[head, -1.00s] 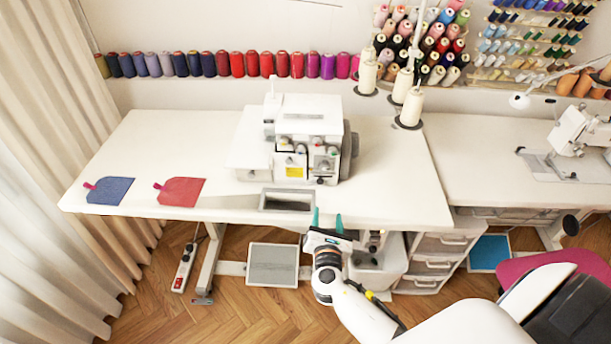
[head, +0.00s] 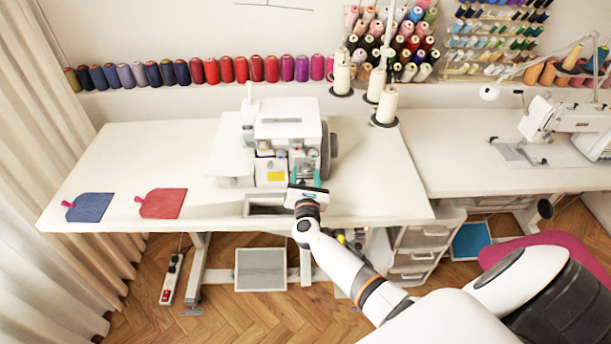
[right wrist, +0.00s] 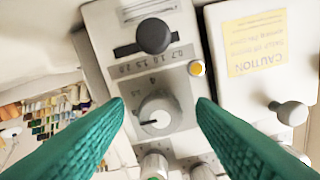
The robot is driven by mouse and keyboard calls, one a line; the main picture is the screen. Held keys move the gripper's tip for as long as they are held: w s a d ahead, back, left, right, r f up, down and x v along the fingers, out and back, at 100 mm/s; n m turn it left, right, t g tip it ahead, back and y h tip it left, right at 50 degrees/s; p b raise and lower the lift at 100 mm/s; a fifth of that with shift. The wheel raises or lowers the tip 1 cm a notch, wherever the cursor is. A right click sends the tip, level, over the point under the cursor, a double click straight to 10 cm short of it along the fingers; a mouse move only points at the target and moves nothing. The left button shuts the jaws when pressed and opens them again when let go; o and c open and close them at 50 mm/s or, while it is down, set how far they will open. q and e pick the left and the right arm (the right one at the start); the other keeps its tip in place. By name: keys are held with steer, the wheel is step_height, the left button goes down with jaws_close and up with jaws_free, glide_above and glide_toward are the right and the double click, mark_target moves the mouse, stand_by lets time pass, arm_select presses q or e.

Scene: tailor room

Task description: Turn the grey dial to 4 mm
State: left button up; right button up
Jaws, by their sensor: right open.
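The sewing machine (head: 285,130), a white serger, stands on the white table. In the right wrist view a light grey round dial (right wrist: 155,112) sits on a grey panel. A "4" is printed above it, and a dark pointer mark on the dial points to the left. My right gripper (head: 305,178) is in front of the machine's face, its teal fingers open. In the right wrist view the fingertips (right wrist: 160,103) lie to either side of the dial, with visible gaps; contact is not seen. My left gripper is not in view.
A dark knob (right wrist: 153,36) with a printed scale sits above the dial. A yellow button (right wrist: 196,68) and a caution label (right wrist: 256,42) are at its right. More knobs (right wrist: 154,164) sit below. Red (head: 162,203) and blue (head: 90,207) fabric pieces lie on the table's left.

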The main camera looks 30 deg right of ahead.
steer(key=shift+w+d, duration=0.1)
steer(key=shift+w, duration=0.05)
steer(key=shift+c, duration=0.4)
steer(key=c, duration=0.9)
